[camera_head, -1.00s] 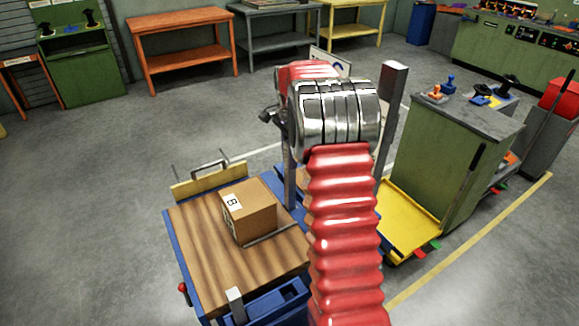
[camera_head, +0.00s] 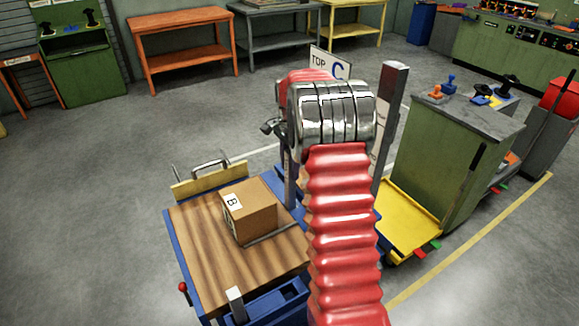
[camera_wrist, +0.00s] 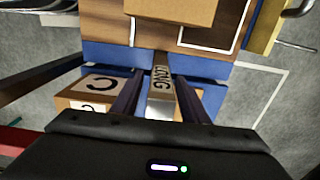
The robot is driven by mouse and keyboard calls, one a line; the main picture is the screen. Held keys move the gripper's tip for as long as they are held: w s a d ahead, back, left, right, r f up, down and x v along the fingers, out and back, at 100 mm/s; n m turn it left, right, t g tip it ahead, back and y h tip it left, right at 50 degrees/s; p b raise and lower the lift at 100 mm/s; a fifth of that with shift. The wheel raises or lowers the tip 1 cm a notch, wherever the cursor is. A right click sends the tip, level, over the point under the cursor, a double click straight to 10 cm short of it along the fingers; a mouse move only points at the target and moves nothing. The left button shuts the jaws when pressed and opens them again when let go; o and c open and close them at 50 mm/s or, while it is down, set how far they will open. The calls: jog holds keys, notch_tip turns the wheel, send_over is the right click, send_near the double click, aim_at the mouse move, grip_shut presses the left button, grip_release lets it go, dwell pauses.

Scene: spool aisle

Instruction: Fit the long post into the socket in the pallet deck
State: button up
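The long post (camera_wrist: 160,88), with LONG lettered on it, lies between the two dark fingers of my gripper (camera_wrist: 160,82) in the wrist view. Whether the fingers press on it is not clear. The pallet deck (camera_head: 205,260) is wood on a blue frame at lower centre and also shows in the wrist view (camera_wrist: 106,24). Grey uprights stand beyond the deck, one left of my arm (camera_head: 290,180) and a taller one to its right (camera_head: 390,125). I cannot make out the socket.
A cardboard box marked B (camera_head: 248,212) sits on the deck. A box marked C (camera_wrist: 92,95) is left of my fingers in the wrist view. A TOP C sign (camera_head: 330,64) shows behind my arm. A green cabinet (camera_head: 445,150) and yellow tray (camera_head: 405,222) stand right. Floor at left is clear.

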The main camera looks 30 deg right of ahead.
jog(key=shift+r, duration=0.15)
notch_tip(320, 180, up, 11)
jog(key=shift+r, duration=0.5)
dwell(0.9)
